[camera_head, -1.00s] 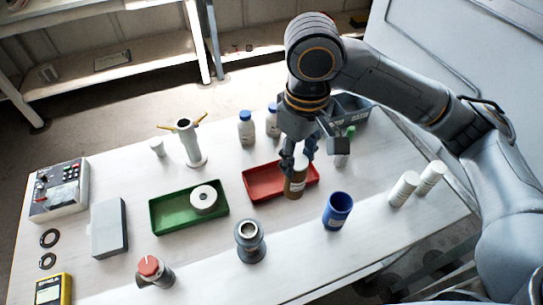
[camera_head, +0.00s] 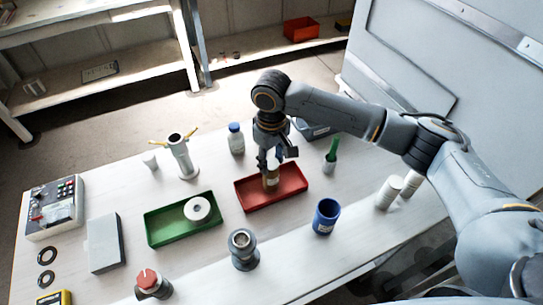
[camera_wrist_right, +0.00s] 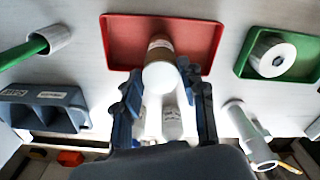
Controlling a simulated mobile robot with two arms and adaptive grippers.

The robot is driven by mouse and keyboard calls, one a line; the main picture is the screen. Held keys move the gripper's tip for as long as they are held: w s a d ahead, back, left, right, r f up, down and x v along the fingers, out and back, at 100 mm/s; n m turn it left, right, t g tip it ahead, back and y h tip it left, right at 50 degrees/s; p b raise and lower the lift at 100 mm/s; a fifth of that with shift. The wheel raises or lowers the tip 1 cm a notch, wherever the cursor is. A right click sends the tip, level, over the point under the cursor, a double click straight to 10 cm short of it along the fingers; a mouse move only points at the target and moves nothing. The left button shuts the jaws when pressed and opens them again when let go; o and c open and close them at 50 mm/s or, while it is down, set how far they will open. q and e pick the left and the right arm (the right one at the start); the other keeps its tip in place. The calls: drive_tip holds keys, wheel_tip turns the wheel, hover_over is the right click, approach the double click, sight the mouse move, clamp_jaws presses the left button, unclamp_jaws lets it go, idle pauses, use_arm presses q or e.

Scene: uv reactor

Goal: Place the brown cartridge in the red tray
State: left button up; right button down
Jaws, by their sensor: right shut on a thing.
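The brown cartridge (camera_head: 271,181) is upright in my right gripper (camera_head: 269,164), whose fingers are shut around its upper part. In the head view the cartridge stands within the outline of the red tray (camera_head: 290,192), near its middle. I cannot tell whether its bottom touches the tray floor. In the right wrist view the cartridge (camera_wrist_right: 161,52) shows its pale top end and a brown side between the two fingers (camera_wrist_right: 163,82), with the red tray (camera_wrist_right: 122,40) behind it. My left gripper is not in view.
A green tray (camera_head: 160,233) holding a white ring (camera_head: 197,209) lies left of the red tray. A blue cup (camera_head: 326,217) and a metal fitting (camera_head: 243,250) stand in front. A blue-capped bottle (camera_head: 236,140) and a green-handled tool (camera_head: 332,153) stand close behind.

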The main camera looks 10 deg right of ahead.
drive_tip(key=shift+f, duration=0.15)
drive_tip(key=c, duration=0.8)
unclamp_jaws()
drive_tip(key=shift+o, duration=0.2)
wheel_tip(320, 180, up, 12)
drive_tip(key=b, duration=0.2)
drive_tip(key=shift+b, duration=0.35)
